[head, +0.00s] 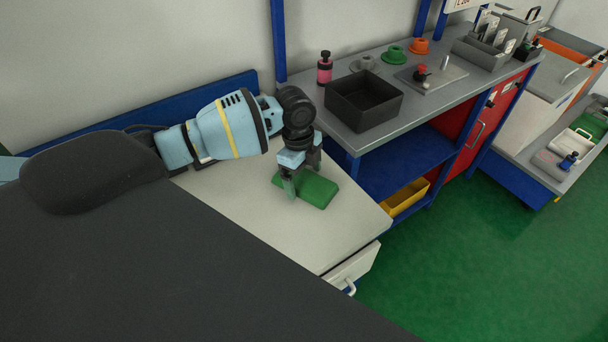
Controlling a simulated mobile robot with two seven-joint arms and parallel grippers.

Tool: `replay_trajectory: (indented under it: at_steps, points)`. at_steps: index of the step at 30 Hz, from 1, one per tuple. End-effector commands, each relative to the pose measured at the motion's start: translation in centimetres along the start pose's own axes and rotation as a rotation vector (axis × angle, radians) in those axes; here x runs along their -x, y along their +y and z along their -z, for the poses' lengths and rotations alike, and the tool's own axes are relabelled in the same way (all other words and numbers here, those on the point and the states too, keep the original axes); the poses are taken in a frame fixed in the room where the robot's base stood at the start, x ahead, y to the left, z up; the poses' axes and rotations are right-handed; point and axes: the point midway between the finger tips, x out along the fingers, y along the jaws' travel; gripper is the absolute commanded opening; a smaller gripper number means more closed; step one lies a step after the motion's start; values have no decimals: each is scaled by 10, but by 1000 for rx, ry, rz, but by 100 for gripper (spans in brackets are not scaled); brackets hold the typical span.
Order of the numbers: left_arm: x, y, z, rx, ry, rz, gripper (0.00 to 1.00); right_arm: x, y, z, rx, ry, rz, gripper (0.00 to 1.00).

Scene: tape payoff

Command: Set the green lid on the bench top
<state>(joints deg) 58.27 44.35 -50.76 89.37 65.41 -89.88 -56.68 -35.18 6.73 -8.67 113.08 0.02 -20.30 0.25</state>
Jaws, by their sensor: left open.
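The green lid (318,193) lies on the light-coloured bench top (240,199), near its right end. My left gripper (302,182) points down over the left part of the lid with its fingers apart. One finger shows in front of the lid's near left side; the other is at its far side. Whether the fingers touch the lid cannot be told. The gripper and wrist hide part of the lid's left and far side. My right gripper does not show.
A grey workbench (420,112) adjoins on the right, bearing a black open bin (364,99), a pink bottle (324,68), and green (394,55) and orange (418,46) rings. A yellow bin (405,198) sits below. The bench top left of the lid is clear.

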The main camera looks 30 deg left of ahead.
Motion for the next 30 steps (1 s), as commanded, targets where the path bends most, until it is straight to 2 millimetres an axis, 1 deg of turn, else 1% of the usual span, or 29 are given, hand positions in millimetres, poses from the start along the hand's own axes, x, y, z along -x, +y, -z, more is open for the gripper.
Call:
replay_trajectory:
  at_steps: [5, 12, 18, 21, 24, 30]
  points:
    - [23, -1, 0, 0, -1, 5, 91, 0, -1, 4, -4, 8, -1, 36]
    - [73, -1, 0, 0, 0, 6, 91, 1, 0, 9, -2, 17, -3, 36]
    - [104, -1, 0, 0, 0, 3, 91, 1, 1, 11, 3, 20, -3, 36]
    - [114, -1, 0, 0, 1, 2, 91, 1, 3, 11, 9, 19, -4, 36]
    - [119, 0, 0, 1, 0, 1, 91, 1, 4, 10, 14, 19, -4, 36]
    - [121, 0, 0, 1, 0, 0, 91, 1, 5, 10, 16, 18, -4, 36]
